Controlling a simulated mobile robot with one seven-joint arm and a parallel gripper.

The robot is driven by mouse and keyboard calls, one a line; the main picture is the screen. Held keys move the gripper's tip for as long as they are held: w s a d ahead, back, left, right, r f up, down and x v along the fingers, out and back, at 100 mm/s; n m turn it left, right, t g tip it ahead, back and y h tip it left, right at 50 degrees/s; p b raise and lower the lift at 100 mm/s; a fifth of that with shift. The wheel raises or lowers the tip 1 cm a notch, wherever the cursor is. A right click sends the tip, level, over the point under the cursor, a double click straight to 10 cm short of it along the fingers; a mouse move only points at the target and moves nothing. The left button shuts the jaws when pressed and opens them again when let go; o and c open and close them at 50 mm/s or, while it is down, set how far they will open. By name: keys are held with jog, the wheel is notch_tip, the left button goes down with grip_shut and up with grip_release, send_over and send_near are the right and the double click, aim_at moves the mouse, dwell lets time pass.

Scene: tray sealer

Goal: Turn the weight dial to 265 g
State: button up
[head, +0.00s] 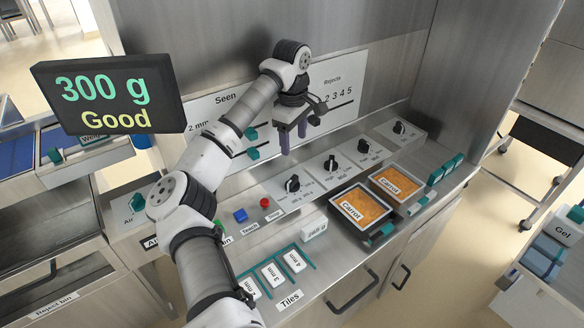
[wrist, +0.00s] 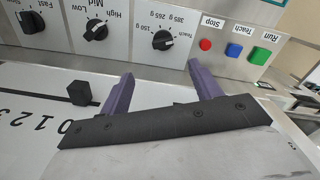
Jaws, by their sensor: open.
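The weight dial, a black knob on a pale plate, is nearest the red stop button in the head view (head: 293,184). In the wrist view the same dial (wrist: 163,40) shows upside down, with 150 g, 265 g, 385 g and Teach printed around it. I cannot tell for sure which mark its pointer is at. My gripper (head: 293,143) is open and empty, its purple fingers pointing down above and behind the dial row. In the wrist view the gripper (wrist: 160,73) has its fingers apart, with the dial beyond the gap, not touched.
A display (head: 108,93) reads 300 g, Good. Beside the dial are a red stop button (head: 265,202), a blue teach button (head: 240,215) and a High/Mid/Low dial (head: 330,163). Carrot trays (head: 388,212) and a white block (head: 313,226) stand in front. A slider board (head: 340,90) is behind.

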aim_at(292, 179)
notch_tip(292, 179, down, 14)
jog(key=p, duration=0.4)
jog(key=shift+a, duration=0.15)
jog(key=shift+r, duration=0.1)
jog(key=c, duration=1)
